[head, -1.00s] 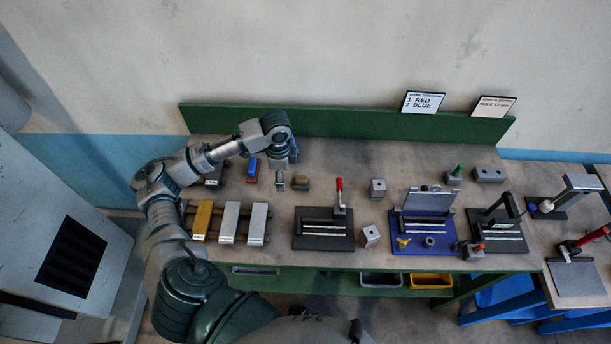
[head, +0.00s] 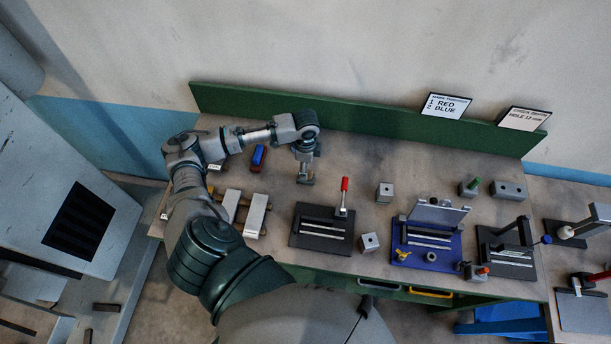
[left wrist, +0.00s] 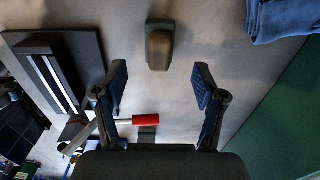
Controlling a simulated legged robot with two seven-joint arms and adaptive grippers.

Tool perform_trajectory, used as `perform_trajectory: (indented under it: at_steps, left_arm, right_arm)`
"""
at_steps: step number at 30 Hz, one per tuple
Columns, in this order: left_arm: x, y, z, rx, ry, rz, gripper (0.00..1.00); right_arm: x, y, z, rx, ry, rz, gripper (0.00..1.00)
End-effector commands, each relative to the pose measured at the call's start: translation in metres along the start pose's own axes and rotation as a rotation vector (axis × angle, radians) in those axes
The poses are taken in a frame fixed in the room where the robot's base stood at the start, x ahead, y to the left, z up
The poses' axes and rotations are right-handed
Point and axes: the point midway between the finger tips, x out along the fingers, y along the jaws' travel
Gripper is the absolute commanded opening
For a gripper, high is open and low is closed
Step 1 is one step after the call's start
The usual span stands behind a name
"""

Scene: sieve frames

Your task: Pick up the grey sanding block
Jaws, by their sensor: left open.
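My right gripper is in neither view.
A dark fixture with a red-handled lever (head: 344,190) stands right of the gripper; its red handle (left wrist: 145,120) shows low in the wrist view. A blue cloth (left wrist: 285,20) lies towards the green back board (left wrist: 295,115). A blue-topped block (head: 258,155) lies left.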

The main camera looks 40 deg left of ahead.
Motion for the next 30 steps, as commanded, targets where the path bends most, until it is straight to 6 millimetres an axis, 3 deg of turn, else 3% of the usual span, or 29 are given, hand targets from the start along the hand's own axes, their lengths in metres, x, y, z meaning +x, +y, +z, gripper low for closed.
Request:
perform_trajectory:
  at_steps: [10, 18, 25, 26, 30]
  left_arm:
    - [0.035, 0.002, 0.001, 0.001, -0.001, 0.000, 0.71]
    - [0.073, 0.002, 0.001, 0.000, 0.001, 0.000, 0.71]
    - [0.076, 0.002, 0.002, 0.001, 0.000, -0.002, 0.71]
    - [0.075, 0.002, 0.002, 0.001, 0.000, -0.002, 0.68]
    - [0.075, 0.002, 0.002, 0.001, 0.000, -0.001, 0.33]
  right_arm:
    - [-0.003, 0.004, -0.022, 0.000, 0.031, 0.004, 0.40]
    - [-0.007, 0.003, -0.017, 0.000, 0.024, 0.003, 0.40]
    - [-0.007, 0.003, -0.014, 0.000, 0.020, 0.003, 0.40]
    - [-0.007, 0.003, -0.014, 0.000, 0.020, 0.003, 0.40]
    - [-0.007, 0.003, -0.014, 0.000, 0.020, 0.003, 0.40]
